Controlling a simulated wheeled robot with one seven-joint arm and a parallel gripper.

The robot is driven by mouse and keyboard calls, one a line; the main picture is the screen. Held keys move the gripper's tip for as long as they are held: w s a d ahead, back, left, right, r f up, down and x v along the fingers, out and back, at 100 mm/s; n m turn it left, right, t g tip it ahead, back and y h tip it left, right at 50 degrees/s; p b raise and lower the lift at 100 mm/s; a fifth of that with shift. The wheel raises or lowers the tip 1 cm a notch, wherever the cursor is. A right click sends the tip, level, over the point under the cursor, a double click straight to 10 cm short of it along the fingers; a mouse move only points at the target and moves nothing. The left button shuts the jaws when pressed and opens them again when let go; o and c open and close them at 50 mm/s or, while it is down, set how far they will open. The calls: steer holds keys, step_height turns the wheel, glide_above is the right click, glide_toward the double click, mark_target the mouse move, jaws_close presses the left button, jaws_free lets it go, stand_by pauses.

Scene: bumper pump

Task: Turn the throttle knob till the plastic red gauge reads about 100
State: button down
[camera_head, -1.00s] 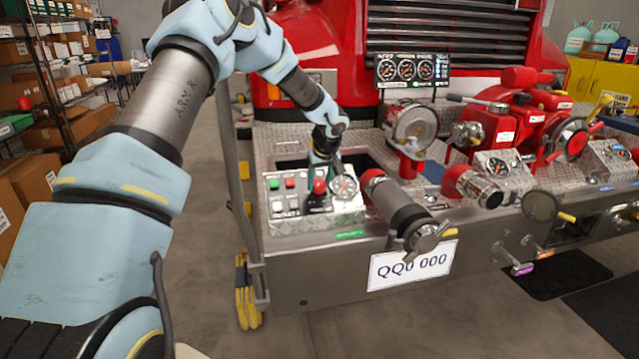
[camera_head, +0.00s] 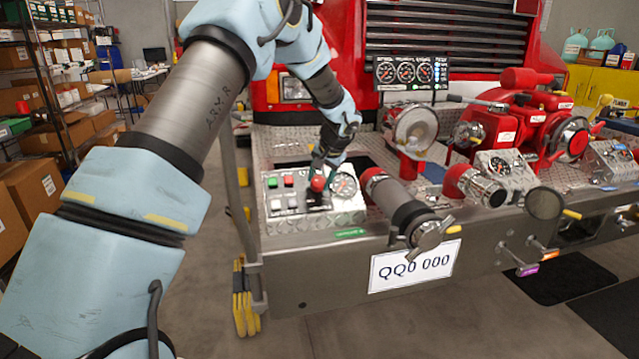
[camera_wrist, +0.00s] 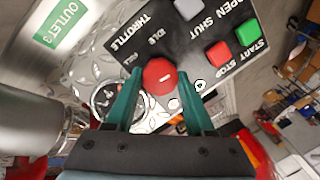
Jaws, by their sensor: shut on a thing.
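The red throttle knob (camera_wrist: 159,77) sits on the black-labelled control panel (camera_wrist: 205,40), by the words THROTTLE and IDLE. In the wrist view my gripper (camera_wrist: 160,88) has its two green fingers on either side of the knob, shut on it. In the head view the knob (camera_head: 318,184) shows at the end of my gripper (camera_head: 319,176), on the silver panel. A round gauge (camera_head: 344,185) is just right of the knob; it also shows in the wrist view (camera_wrist: 104,97), partly beside the left finger. Its reading is too small to tell.
Green and red buttons (camera_head: 289,181) sit left of the knob. A thick grey pipe with a valve (camera_head: 405,215) juts out right of the panel. A dark screen with several gauges (camera_head: 411,70) stands behind.

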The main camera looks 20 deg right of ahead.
steer(key=m, duration=0.3)
steer(key=shift+s+d+m+t+b, duration=0.1)
steer(key=shift+m+t+b, duration=0.2)
steer(key=shift+m, duration=0.1)
steer(key=m, duration=0.4)
steer(key=shift+f+m+t, duration=0.1)
steer(key=shift+m+t, duration=0.2)
steer(key=m, duration=0.4)
steer(key=shift+s, duration=0.1)
steer(key=shift+m+t+h, duration=0.3)
steer(key=shift+m+t, duration=0.1)
steer(key=shift+m, duration=1.7)
steer(key=shift+c, duration=1.4)
jaws_free()
